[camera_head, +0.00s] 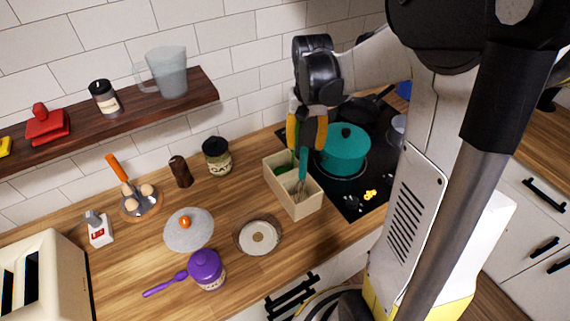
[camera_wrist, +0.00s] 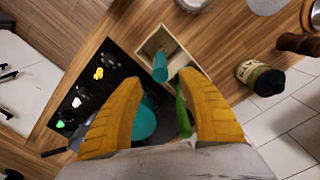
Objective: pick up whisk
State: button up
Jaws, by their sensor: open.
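The whisk has a teal handle (camera_head: 303,163) and stands upright in a pale wooden utensil box (camera_head: 302,212); its wire end shows low in the box. In the wrist view the whisk handle (camera_wrist: 160,66) points up toward my gripper, and the box (camera_wrist: 142,50) is around it. My gripper (camera_head: 306,132) is above the box with its yellow fingers apart. In the wrist view the gripper (camera_wrist: 160,84) is open, and the handle top shows between and just past the fingertips. I cannot tell whether a finger touches it.
A green utensil (camera_wrist: 182,112) stands in the same box, close to the right finger in the wrist view. A teal pot (camera_head: 343,152) sits on the black cooktop (camera_head: 352,200) beside the box. An oats jar (camera_head: 217,156) and a pepper mill (camera_head: 180,172) stand to the left.

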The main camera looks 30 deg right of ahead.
aim_at(303, 168)
notch_tip(303, 168, down, 4)
jog(key=shift+d+f+b, duration=0.1)
jog(key=shift+f+b, duration=0.05)
jog(key=shift+b, duration=0.15)
jog(key=shift+s+a+f+b, duration=0.15)
jog(key=shift+f+b, duration=0.05)
jog(key=shift+f, duration=1.2)
jog(key=shift+s+a+f+b, duration=0.1)
jog(key=shift+a+f+b, duration=0.05)
jog(key=shift+f, duration=1.2)
grip_shut()
